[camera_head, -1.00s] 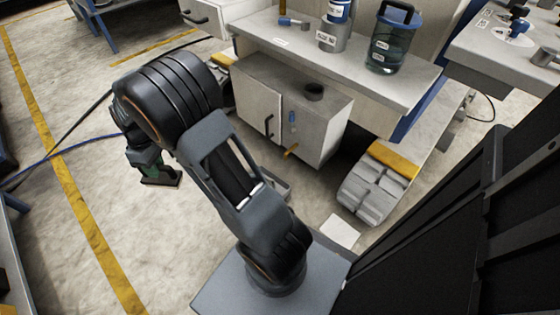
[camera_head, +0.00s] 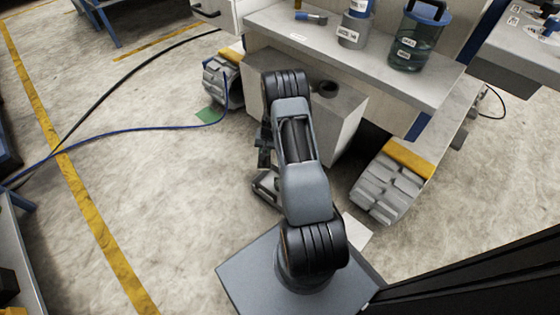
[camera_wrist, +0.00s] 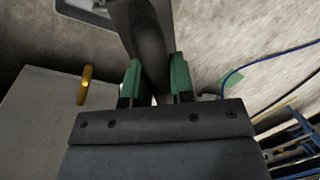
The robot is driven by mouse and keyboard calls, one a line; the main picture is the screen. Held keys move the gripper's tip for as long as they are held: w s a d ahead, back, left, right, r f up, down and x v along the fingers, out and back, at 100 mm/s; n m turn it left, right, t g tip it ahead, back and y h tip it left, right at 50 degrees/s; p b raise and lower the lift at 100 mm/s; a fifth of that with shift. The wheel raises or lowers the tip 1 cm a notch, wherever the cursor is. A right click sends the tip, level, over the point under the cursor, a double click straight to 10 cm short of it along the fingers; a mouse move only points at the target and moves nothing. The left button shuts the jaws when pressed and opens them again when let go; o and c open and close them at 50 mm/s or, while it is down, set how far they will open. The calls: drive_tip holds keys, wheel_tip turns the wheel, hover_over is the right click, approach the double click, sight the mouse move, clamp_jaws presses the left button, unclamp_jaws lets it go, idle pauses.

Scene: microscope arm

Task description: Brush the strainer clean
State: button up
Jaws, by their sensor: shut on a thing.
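My gripper (camera_wrist: 156,75), with green fingertips, is shut on a dark grey, smooth, rounded thing (camera_wrist: 146,30) in the wrist view. Its far end is cut off by the top edge, so I cannot tell whether it is the strainer or something else. In the head view my gripper (camera_head: 264,145) is mostly hidden behind my arm, beside the left side of the grey cabinet (camera_head: 345,112). A small tool with a blue end (camera_head: 311,18), possibly a brush, lies on the shelf. I cannot pick out the strainer with certainty.
A dark round opening or collar (camera_head: 327,88) is on the cabinet top. On the shelf (camera_head: 375,62) stand a grey labelled canister (camera_head: 354,33) and a dark jar (camera_head: 418,40). A blue hose (camera_head: 130,130) crosses the open floor at left.

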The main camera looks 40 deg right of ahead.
drive_tip(key=shift+s+d+f+m+h+b, duration=0.15)
drive_tip(key=shift+s+d+f+m+b, duration=0.65)
drive_tip(key=shift+f, duration=1.65)
drive_tip(key=shift+s+d+f+m+h+b, duration=0.1)
drive_tip(key=shift+s+d+f+m+b, duration=0.7)
drive_tip(key=shift+f, duration=1.6)
drive_tip(key=shift+s+d+f+m+h+b, duration=0.15)
drive_tip(key=shift+s+d+f+m+b, duration=0.25)
drive_tip(key=shift+d+f, duration=1.45)
drive_tip(key=shift+w+a+f+b, duration=0.1)
drive_tip(key=shift+a+f+b, duration=0.05)
drive_tip(key=shift+a+f, duration=0.3)
drive_tip(key=shift+w+a+f+b, duration=0.15)
drive_tip(key=shift+a+f, duration=0.1)
drive_tip(key=shift+f, duration=0.3)
drive_tip(key=shift+d, duration=0.2)
drive_tip(key=shift+w+d+b, duration=0.3)
drive_tip(key=shift+d+b, duration=0.15)
drive_tip(key=shift+b, duration=0.05)
drive_tip(key=shift+s+a, duration=0.45)
drive_tip(key=shift+a, duration=0.2)
drive_tip(key=shift+s+a, duration=0.4)
drive_tip(key=shift+a, duration=0.25)
drive_tip(key=shift+f, duration=0.1)
